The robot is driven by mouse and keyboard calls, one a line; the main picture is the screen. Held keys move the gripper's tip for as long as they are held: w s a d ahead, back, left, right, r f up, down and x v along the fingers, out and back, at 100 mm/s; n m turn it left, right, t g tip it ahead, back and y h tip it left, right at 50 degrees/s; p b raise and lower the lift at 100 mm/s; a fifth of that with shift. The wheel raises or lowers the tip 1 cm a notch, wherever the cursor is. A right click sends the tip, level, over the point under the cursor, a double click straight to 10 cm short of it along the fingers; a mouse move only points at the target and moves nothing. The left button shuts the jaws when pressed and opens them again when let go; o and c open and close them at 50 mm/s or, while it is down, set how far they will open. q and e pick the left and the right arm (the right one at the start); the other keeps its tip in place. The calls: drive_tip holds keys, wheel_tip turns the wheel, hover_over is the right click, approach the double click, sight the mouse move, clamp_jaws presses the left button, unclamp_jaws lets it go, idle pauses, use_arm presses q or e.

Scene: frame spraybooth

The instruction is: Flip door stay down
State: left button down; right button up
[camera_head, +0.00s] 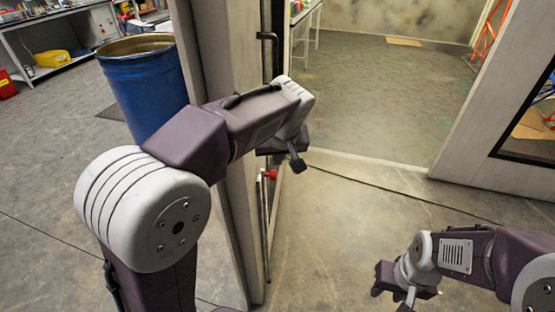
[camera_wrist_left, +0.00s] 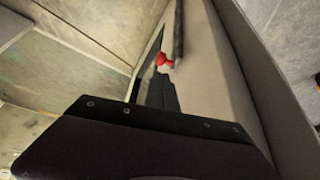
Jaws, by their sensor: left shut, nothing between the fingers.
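The door (camera_head: 240,215) stands open, seen nearly edge-on. The door stay (camera_head: 264,225) is a thin rod low on its face, running roughly along the door, with a red part (camera_head: 270,175) near its upper end. In the left wrist view the red part (camera_wrist_left: 162,59) sits beside the dark rod (camera_wrist_left: 179,30) along the pale door. My left gripper (camera_head: 297,163) is shut and empty, just above and right of the red part, apparently apart from it.
A blue drum (camera_head: 148,90) stands left of the door. A dark door handle (camera_head: 268,50) is higher on the door. The doorway to the booth floor (camera_head: 390,95) is open, with a pale wall (camera_head: 480,95) on its right. The floor between my grippers is clear.

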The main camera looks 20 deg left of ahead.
sight(275, 173)
use_arm(q)
drive_tip(key=b+x, duration=0.1)
drive_tip(key=x, duration=0.9)
drive_tip(key=shift+b, duration=0.4)
wheel_tip(275, 173, down, 5)
drive_tip(key=b, duration=0.3)
drive_tip(key=shift+s+b, duration=0.2)
drive_tip(key=shift+b, duration=0.2)
